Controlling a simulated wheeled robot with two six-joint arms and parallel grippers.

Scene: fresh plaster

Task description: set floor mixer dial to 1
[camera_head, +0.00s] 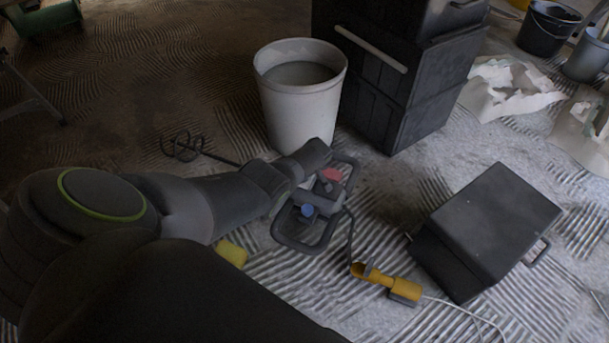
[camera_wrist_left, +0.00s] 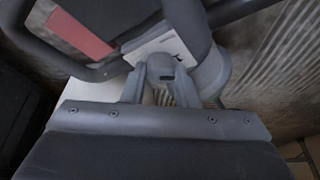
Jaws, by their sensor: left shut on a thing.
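The floor mixer (camera_head: 293,239) lies on the combed plaster floor, with a dark looped handle frame, a red part (camera_head: 332,174) and a blue knob (camera_head: 307,210). My left gripper (camera_head: 322,182) reaches down over its body. In the left wrist view the gripper (camera_wrist_left: 168,82) is shut on a small grey part between its fingers, which appears to be the mixer dial (camera_wrist_left: 166,74). A pale plate (camera_wrist_left: 160,46) and the red part (camera_wrist_left: 82,34) show beyond it. The setting cannot be read. My right gripper is not in view.
A white bucket (camera_head: 300,112) and black stacked cases (camera_head: 390,90) stand just behind the mixer. A black box (camera_head: 490,225) is at right. A yellow connector (camera_head: 375,276) with a cable lies in front. A yellow object (camera_head: 232,253) sits beside my arm.

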